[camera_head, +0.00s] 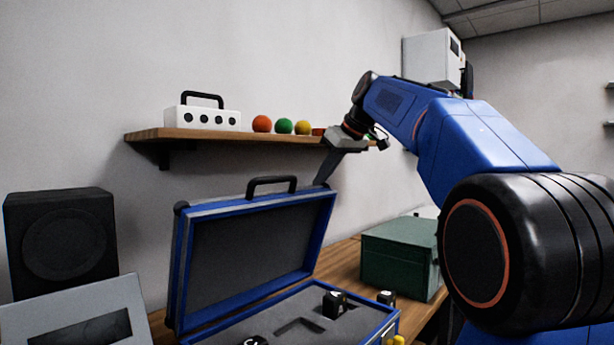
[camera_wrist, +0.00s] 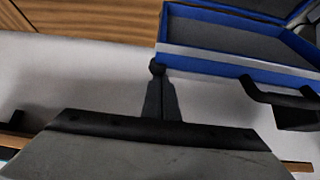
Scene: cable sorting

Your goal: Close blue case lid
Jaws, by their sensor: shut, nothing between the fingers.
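The blue case (camera_head: 335,313) stands open on the table, with its lid (camera_head: 250,243) raised and leaning back towards the wall. The lid has a black handle (camera_head: 271,183) on its top edge; the handle also shows in the wrist view (camera_wrist: 285,103). The lid's blue edge (camera_wrist: 235,71) shows there too. My gripper (camera_head: 322,182) is shut and empty, pointing down at the lid's top right corner. In the wrist view its closed fingers (camera_wrist: 158,72) end close to the lid's corner; I cannot tell whether they touch.
Black items sit in the case's grey foam, among them a cube (camera_head: 334,304). A green box (camera_head: 400,257) stands right of the case. A black speaker (camera_head: 61,243) and a grey device (camera_head: 78,316) are at left. A wooden shelf (camera_head: 190,134) with coloured balls is above.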

